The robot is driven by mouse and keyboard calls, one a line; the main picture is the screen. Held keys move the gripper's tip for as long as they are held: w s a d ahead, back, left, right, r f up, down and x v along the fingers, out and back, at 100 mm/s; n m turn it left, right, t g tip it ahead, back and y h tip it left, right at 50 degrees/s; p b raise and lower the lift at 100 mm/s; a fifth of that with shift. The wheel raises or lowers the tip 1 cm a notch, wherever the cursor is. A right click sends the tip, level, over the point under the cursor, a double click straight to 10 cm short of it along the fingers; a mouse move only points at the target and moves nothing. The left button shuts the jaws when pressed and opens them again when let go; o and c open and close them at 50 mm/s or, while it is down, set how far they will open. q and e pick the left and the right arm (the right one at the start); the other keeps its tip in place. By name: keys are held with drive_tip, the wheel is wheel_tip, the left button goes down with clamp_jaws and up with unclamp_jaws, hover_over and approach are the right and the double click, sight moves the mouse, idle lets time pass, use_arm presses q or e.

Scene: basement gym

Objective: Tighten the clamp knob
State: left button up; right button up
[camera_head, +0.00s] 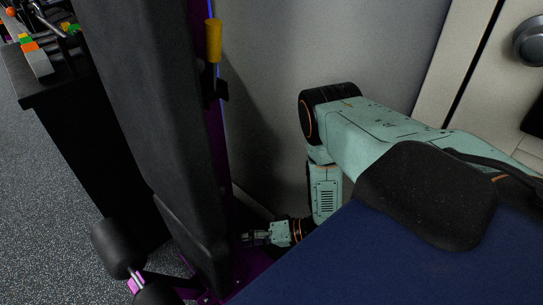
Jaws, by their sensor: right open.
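My right gripper (253,238) is small and low in the view, at the end of my pale green arm. It is open, pointing left toward the lower edge of a tall black padded board on a purple frame (218,130). I cannot tell whether its fingers touch anything. I cannot make out a clamp knob for certain; the area around the fingertips is dark and partly hidden by the pad. A yellow handle (214,40) stands upright on the purple frame, well above the gripper. My left gripper is not in view.
The black padded board (150,120) leans close on the left of the gripper. Black foam rollers (115,247) stick out at its foot. A black cabinet (75,130) stands at the left. A grey wall (290,50) is behind my arm, with a round door knob (530,42) at the right.

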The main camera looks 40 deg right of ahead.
drive_tip(key=v, duration=0.9)
drive_tip(key=shift+d, duration=0.1)
